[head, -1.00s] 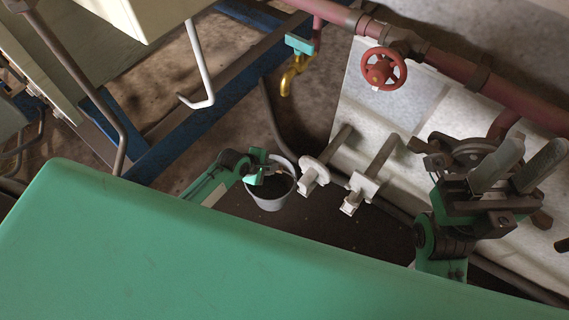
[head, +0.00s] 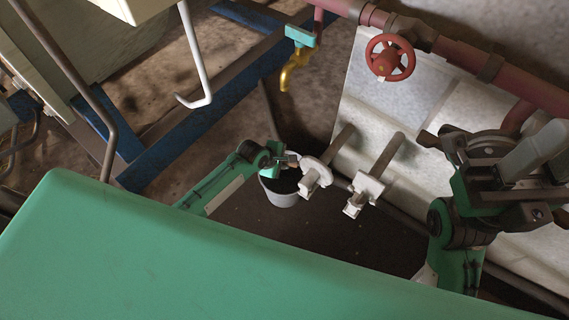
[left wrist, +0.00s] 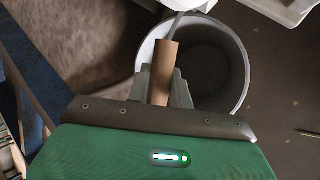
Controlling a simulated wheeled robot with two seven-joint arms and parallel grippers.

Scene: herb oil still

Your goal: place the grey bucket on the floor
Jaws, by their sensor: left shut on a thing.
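The grey bucket (head: 279,190) is below my left gripper in the head view, close beside a white pipe end. My left gripper (head: 290,161) is shut on the bucket's handle, which has a brown grip (left wrist: 165,72) between the fingers in the left wrist view. The bucket's round rim (left wrist: 243,62) and dark inside also show there, and the bucket looks empty and roughly upright. Whether its bottom touches the dark floor (head: 335,235) cannot be told. My right gripper (head: 552,170) is at the right edge, partly cut off, with its fingers apart and nothing seen between them.
Two pale pipes with white ends (head: 362,190) stick out from the white wall (head: 425,105). A red valve wheel (head: 390,58) and a yellow tap (head: 294,68) are on the red pipe above. A blue frame (head: 215,90) stands at left. Dark floor is open in front of the pipes.

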